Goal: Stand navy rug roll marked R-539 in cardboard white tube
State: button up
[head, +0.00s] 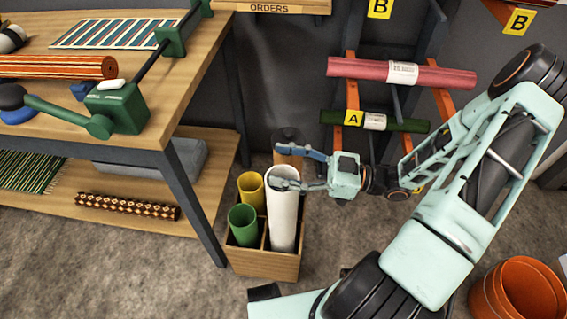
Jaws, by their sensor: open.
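The white tube (283,225) stands upright in a wooden box (262,267) on the floor. My gripper (277,167) is open, its fingers pointing left at the top of the tube. The lower finger crosses in front of the tube's mouth, so I cannot see whether anything is inside it. I see nothing held between the fingers. I cannot make out a navy rug roll marked R-539 in this view.
Green (243,224), yellow (251,190) and brown (287,144) tubes share the box. The workbench (190,100) stands left. A rack at the back holds a pink roll (350,69) and a green roll (342,118). An orange bucket (520,295) stands right.

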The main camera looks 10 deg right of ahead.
jog(key=v, duration=1.2)
dwell(0.6)
